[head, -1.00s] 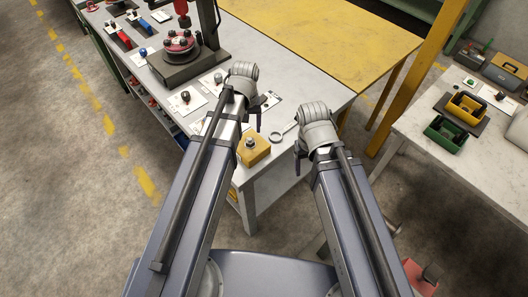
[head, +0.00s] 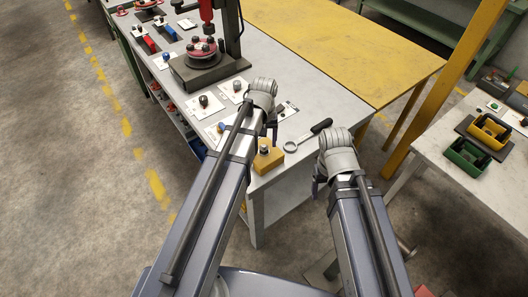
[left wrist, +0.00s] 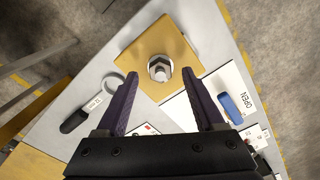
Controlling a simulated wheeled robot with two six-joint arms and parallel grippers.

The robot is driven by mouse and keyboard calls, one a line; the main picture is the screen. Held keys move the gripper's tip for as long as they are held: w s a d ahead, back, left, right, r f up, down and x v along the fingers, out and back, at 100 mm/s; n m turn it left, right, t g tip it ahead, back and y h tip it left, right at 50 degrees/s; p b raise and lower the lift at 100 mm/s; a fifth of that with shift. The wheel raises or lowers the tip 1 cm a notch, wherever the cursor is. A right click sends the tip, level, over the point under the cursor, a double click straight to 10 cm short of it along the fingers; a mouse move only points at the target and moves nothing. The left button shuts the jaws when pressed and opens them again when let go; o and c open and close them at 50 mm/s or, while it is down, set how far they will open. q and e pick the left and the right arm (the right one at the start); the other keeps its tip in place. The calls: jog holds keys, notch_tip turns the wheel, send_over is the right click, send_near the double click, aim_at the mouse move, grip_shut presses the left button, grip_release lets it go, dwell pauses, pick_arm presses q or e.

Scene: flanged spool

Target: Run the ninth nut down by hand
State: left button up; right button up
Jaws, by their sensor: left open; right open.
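A yellow block (head: 268,163) sits near the bench's front corner. A metal nut on a stud (head: 264,147) stands upright on it. In the left wrist view the block (left wrist: 150,50) lies straight ahead, with the nut (left wrist: 160,69) between my open fingertips and not visibly gripped. My left gripper (left wrist: 160,74) is open and empty; in the head view it (head: 273,128) is beside the block, partly hidden by its wrist. My right gripper (head: 317,186) is open, off the bench's front edge, its fingers mostly hidden. The red flanged spool (head: 202,47) stands on a dark base further back.
A ring-ended wrench (head: 308,136) lies right of the block. White cards with small parts (head: 205,103) lie behind my left gripper. A red-headed press (head: 207,12) rises over the spool. A side table (head: 425,142) with green and yellow bins stands at right.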

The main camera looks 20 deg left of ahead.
aim_at(264, 149)
pick_arm(q)
notch_tip(264, 149, down, 4)
jog(key=shift+r+b, duration=0.25)
jog(key=shift+b, duration=1)
grip_shut()
